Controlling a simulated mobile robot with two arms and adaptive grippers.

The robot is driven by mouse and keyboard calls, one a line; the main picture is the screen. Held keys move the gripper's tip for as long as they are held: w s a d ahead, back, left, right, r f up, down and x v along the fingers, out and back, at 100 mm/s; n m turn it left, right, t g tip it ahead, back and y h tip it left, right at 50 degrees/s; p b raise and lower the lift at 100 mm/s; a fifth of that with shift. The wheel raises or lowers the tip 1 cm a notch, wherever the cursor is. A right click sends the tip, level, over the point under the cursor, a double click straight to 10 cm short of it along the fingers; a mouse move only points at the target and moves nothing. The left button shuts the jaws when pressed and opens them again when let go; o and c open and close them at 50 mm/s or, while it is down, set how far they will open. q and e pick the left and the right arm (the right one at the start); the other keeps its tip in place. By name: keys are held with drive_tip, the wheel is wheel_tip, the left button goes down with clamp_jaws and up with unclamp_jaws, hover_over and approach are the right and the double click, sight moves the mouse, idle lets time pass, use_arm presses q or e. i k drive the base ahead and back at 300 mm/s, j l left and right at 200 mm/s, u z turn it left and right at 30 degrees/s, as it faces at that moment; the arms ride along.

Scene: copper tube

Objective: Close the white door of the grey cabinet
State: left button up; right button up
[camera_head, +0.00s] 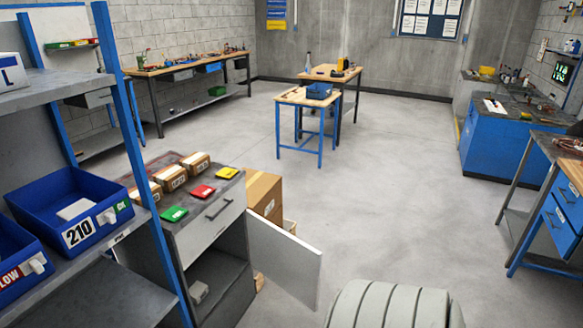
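The grey cabinet (232,292) stands at the left centre, beside the shelf rack. Its white door (290,266) is swung wide open and sticks out to the right from the cabinet's right side. The lower compartment is exposed, with a small light object (199,292) inside. The drawer (212,221) above the compartment looks shut and has a dark handle. Neither my left nor my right gripper is in view.
Small cardboard boxes (172,177) and red (201,192), green (174,214) and yellow (227,172) items lie on the cabinet top. A larger cardboard box (264,193) stands behind the door. A blue-posted rack (140,215) is at left. The floor (390,200) to the right is clear.

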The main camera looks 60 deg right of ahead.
sight(293, 264)
drive_tip(key=k+l, duration=0.1)
drive_tip(key=l, duration=0.4)
drive_tip(key=k+l, duration=0.1)
drive_tip(key=l, duration=0.45)
drive_tip(key=k+l, duration=0.1)
drive_tip(key=l, duration=0.9)
drive_tip(key=k+l, duration=0.15)
drive_tip(key=l, duration=0.4)
